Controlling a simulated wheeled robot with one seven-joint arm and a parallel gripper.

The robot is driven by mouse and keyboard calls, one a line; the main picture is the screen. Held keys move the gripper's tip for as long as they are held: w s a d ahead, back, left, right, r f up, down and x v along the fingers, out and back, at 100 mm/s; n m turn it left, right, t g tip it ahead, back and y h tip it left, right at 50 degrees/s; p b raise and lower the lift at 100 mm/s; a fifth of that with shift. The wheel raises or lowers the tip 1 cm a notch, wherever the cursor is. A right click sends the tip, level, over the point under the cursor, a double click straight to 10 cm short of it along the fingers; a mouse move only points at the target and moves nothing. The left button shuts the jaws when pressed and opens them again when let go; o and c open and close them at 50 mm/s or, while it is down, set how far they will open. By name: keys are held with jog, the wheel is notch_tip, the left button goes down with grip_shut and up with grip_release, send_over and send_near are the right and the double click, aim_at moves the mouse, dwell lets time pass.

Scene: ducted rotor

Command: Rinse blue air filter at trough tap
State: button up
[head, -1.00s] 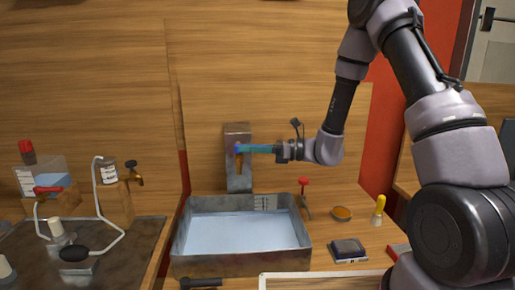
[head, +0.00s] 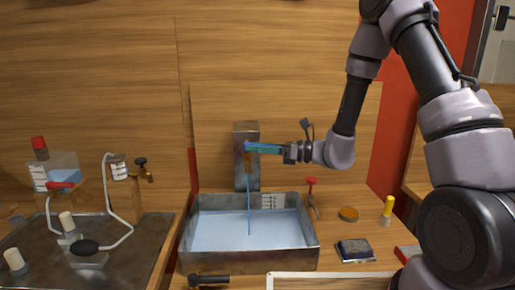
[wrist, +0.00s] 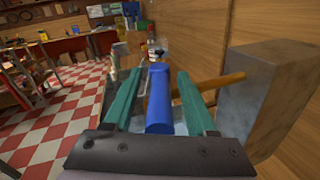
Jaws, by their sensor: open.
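The metal trough (head: 215,262) stands on the bench with pale blue water in it. Above it, the brass tap (head: 248,162) sticks out of a grey metal post (head: 246,131). A thin blue stream (head: 249,212) falls from it into the trough. My gripper (head: 252,148) is at the tap with its teal fingers open. In the wrist view, a blue cylinder (wrist: 159,100), apparently the tap handle, lies between the open fingers (wrist: 157,74).
A red-topped tool (head: 311,190), an orange-filled round dish (head: 348,214) and a yellow-topped bottle (head: 387,210) stand right of the trough. A black-handled tool (head: 208,280) and a framed tray (head: 330,275) are in front. A tubing rig (head: 110,200) stands left.

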jog(key=s+d, duration=0.2)
jog(key=d, duration=0.8)
jog(key=shift+d, duration=0.3)
